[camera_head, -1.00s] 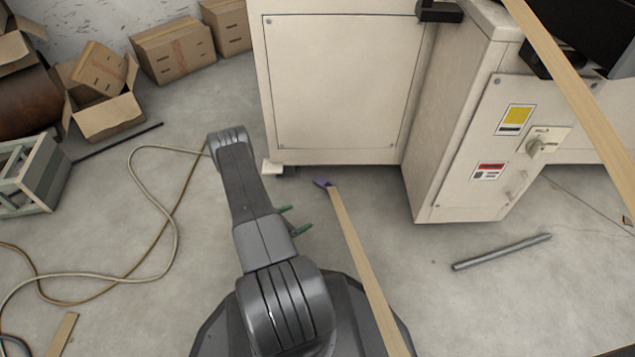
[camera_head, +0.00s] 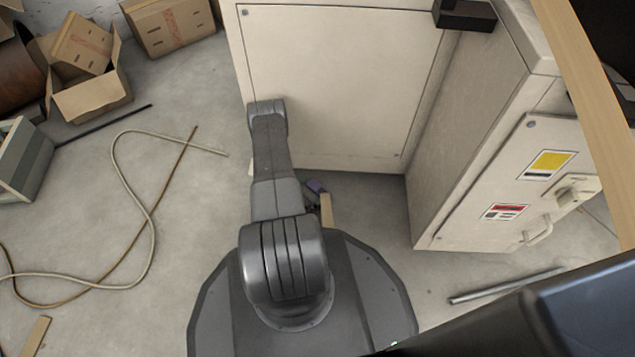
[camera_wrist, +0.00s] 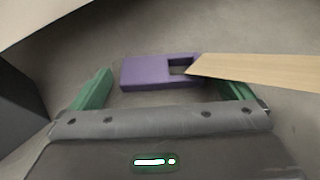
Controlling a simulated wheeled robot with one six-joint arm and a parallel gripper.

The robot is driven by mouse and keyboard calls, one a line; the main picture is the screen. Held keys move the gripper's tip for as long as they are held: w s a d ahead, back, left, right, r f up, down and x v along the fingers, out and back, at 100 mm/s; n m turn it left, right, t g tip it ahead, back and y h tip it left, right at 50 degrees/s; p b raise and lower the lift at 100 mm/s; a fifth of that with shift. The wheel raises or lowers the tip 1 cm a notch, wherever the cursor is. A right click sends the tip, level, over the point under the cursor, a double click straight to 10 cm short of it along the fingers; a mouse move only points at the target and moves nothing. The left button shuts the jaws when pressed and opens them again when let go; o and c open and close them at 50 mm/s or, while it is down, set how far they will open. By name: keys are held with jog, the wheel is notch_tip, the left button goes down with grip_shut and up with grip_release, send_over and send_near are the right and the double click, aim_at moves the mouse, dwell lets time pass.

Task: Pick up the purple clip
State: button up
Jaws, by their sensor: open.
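The purple clip (camera_wrist: 143,73) lies on the grey floor in the wrist view, a block with a rectangular opening at its right part. A light wooden strip (camera_wrist: 255,72) reaches from the right, its tip at the clip's opening. My gripper (camera_wrist: 172,88) is open, with one green finger to the left of the clip and the other to its right, partly behind the strip. Nothing is held.
The cream cabinet (camera_head: 330,80) stands just beyond the clip. Its control panel (camera_head: 520,185) juts out at the right, with a metal rod (camera_head: 505,286) on the floor below. A hose (camera_head: 148,200) and cardboard boxes (camera_head: 92,90) lie at the left.

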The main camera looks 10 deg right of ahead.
jog(key=c, duration=1)
jog(key=shift+o, duration=0.2)
